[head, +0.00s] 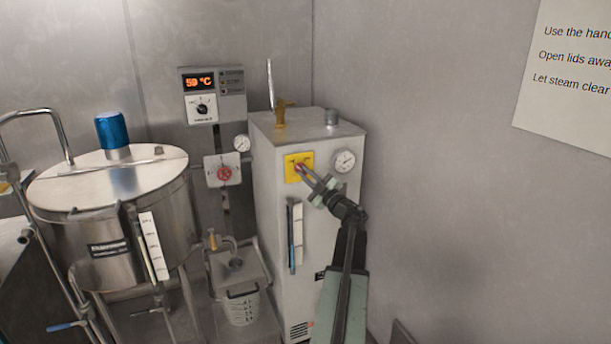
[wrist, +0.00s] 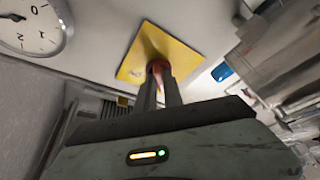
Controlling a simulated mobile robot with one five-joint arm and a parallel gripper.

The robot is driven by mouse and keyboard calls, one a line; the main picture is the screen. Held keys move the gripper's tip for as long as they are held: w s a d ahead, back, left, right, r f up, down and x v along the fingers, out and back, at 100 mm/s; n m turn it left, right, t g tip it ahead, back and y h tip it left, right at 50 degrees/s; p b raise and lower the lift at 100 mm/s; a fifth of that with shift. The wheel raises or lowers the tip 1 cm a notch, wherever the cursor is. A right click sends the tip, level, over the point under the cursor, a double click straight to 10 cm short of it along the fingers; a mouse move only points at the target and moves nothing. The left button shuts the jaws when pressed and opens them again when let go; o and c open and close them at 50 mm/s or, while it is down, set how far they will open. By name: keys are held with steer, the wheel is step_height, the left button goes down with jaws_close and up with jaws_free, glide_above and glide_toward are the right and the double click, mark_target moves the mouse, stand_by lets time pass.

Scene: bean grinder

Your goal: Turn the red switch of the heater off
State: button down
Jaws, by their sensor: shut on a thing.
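The heater (head: 268,215) is a tall white cabinet standing in the corner. Its yellow switch plate (head: 307,159) is high on the front face, and the plate also shows in the wrist view (wrist: 186,58). The red switch (wrist: 158,66) is at the middle of the plate, partly hidden by the fingers. My gripper (head: 301,171) reaches up to the plate from the lower right. In the wrist view my gripper (wrist: 159,82) has its fingertips shut on the red switch. The switch's exact angle cannot be told.
A round gauge (head: 344,161) is right of the plate, close to my gripper. A sight tube (head: 296,237) is below it. A steel kettle (head: 110,215) with a blue motor stands left. A red valve knob (head: 224,173) and a 59 °C display (head: 198,82) are on the back wall.

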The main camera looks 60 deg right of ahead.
steer(key=c, duration=1.5)
jaws_free()
steer(key=shift+o, duration=0.2)
steer(key=shift+s+a, duration=0.1)
steer(key=b+v, duration=0.2)
steer(key=v, duration=0.5)
steer(key=shift+s, duration=0.25)
